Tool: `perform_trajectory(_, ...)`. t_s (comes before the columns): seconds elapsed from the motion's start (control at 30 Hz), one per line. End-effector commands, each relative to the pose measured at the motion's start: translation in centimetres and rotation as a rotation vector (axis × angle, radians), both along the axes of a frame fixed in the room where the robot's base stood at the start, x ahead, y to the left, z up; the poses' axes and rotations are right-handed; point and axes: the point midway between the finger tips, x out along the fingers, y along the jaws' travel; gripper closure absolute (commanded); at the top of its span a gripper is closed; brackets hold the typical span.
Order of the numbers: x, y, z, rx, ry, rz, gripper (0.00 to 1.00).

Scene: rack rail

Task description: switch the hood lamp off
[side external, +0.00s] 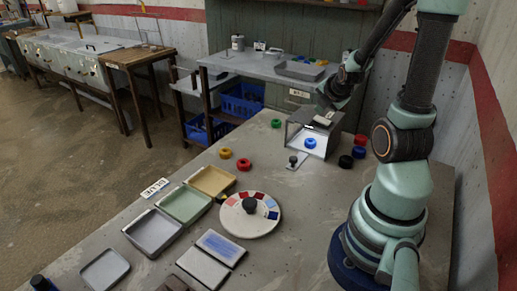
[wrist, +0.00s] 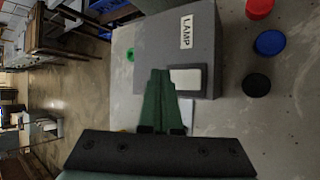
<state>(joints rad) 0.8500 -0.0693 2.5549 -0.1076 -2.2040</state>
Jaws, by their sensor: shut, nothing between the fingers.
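The hood (side external: 295,133) is a grey open-fronted box on the bench, with a blue ring (side external: 310,143) inside it. Its inside looks bright in the side view. In the wrist view the hood top (wrist: 155,40) carries a LAMP label (wrist: 187,32) and a pale rocker switch (wrist: 187,79) in a dark frame. My gripper (wrist: 160,72) is shut and empty, its green fingers over the hood top just left of the switch. In the side view my gripper (side external: 325,103) is low over the hood. Whether the fingertips touch it I cannot tell.
Red (side external: 361,140), blue (side external: 359,152) and black (side external: 345,161) rings lie right of the hood. A green ring (side external: 276,123) lies to its left. A round palette (side external: 235,222) and several trays (side external: 155,245) stand farther forward.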

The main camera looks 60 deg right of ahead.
Motion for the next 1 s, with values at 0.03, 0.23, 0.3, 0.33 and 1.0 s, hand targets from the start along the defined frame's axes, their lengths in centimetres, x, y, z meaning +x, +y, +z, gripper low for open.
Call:
perform_trajectory(0.03, 0.03, 0.08, -0.27, 0.003, 0.002, 0.001, 1.00)
perform_trajectory(0.23, 0.15, 0.09, -0.48, 0.002, -0.001, 0.002, 1.00)
perform_trajectory(0.3, 0.15, 0.09, -0.48, 0.002, -0.001, 0.002, 1.00)
perform_trajectory(0.33, 0.14, 0.08, -0.48, 0.002, -0.001, 0.002, 1.00)
perform_trajectory(1.0, 0.24, 0.08, -1.01, 0.003, -0.001, 0.003, 1.00)
